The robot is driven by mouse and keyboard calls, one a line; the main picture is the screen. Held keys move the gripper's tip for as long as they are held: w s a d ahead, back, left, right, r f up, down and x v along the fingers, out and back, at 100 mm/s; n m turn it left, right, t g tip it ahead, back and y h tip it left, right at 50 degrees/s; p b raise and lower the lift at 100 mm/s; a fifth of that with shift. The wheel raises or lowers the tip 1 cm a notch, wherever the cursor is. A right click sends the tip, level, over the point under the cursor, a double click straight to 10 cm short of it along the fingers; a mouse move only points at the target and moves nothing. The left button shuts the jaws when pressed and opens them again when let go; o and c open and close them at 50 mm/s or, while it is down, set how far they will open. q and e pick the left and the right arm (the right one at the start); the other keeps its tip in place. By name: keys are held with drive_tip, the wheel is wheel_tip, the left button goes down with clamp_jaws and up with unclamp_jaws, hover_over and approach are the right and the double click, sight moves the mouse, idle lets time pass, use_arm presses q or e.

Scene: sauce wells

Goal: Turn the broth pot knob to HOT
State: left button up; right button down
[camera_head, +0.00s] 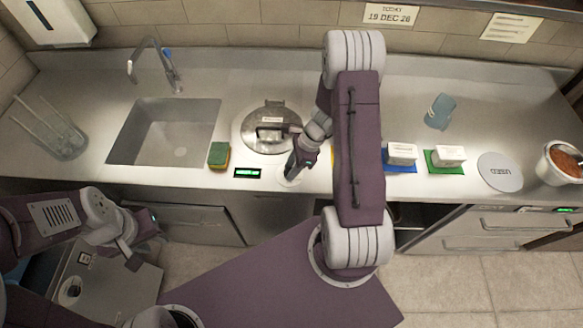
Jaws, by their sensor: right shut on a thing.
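The broth pot (261,141) is set into the steel counter, with a round metal lid and a handle on top. A pale round knob plate (287,182) sits on the counter in front of it, to the right. My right gripper (292,175) points down there and is shut on the knob, which it mostly hides. The knob's pointer and any HOT mark cannot be made out. A small green-lit display (247,173) lies left of the knob, its text too small to read. My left gripper (146,244) is open and empty, low in front of the counter.
A green and yellow sponge (219,155) lies left of the display, beside the sink (125,140). White blocks on a blue mat (402,168) and a green mat (445,168) stand right of my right arm. A "USED" disc (500,172) lies further right.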

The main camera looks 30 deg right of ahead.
drive_tip(key=c, duration=1)
unclamp_jaws()
drive_tip(key=shift+r, duration=0.1)
drive_tip(key=w+v, duration=0.1)
drive_tip(key=v, duration=0.7)
drive_tip(key=shift+s+d+r+p, duration=0.15)
drive_tip(key=shift+s+r+p, duration=0.2)
drive_tip(key=shift+s, duration=0.15)
